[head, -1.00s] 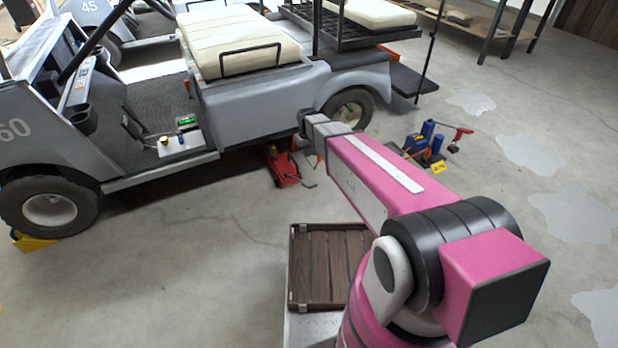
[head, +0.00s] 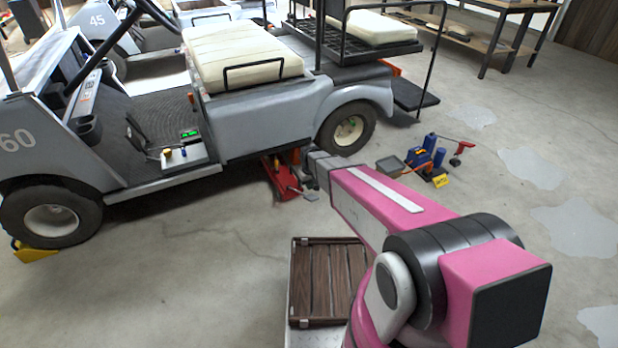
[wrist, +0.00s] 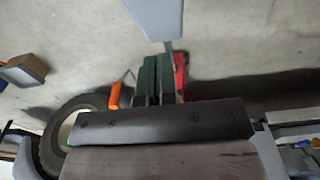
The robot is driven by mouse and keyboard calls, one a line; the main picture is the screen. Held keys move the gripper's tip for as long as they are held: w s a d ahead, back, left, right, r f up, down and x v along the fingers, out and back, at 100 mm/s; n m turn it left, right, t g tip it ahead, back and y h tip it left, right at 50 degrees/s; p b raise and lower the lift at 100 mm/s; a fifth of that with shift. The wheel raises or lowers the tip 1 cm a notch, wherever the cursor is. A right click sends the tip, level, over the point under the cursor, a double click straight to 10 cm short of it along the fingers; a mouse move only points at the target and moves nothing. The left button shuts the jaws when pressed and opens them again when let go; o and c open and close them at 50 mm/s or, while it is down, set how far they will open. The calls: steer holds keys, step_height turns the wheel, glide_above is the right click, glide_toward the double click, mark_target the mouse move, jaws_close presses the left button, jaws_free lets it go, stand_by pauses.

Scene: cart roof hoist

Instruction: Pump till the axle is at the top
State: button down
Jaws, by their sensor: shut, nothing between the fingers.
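The grey cart (head: 262,115) numbered 60 stands at the left. Its rear wheel (head: 347,131) shows; the axle itself is hidden. A red floor jack (head: 281,181) sits partly under the cart, just left of that wheel. A grey pedal (head: 309,196) sticks out from it towards me. My gripper (head: 312,168) is shut and empty, pointing down by the jack. In the wrist view its dark fingers (wrist: 156,78) lie beside the red jack (wrist: 181,73), and the pedal (wrist: 156,16) is beyond them, with no clear contact. Whether the wheel is off the floor I cannot tell.
A small panel with a green display (head: 189,134) lies on the cart floor. A yellow chock (head: 35,251) is at the front wheel. Blue and red equipment (head: 427,160) stands right of the jack. A slatted wooden crate (head: 298,285) is close by.

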steer(key=shift+s+d+f, duration=0.15)
steer(key=shift+s+f, duration=0.2)
steer(key=shift+f, duration=0.15)
steer(key=shift+s+d+f, duration=0.15)
steer(key=shift+s+f, duration=0.15)
steer(key=shift+f, duration=0.2)
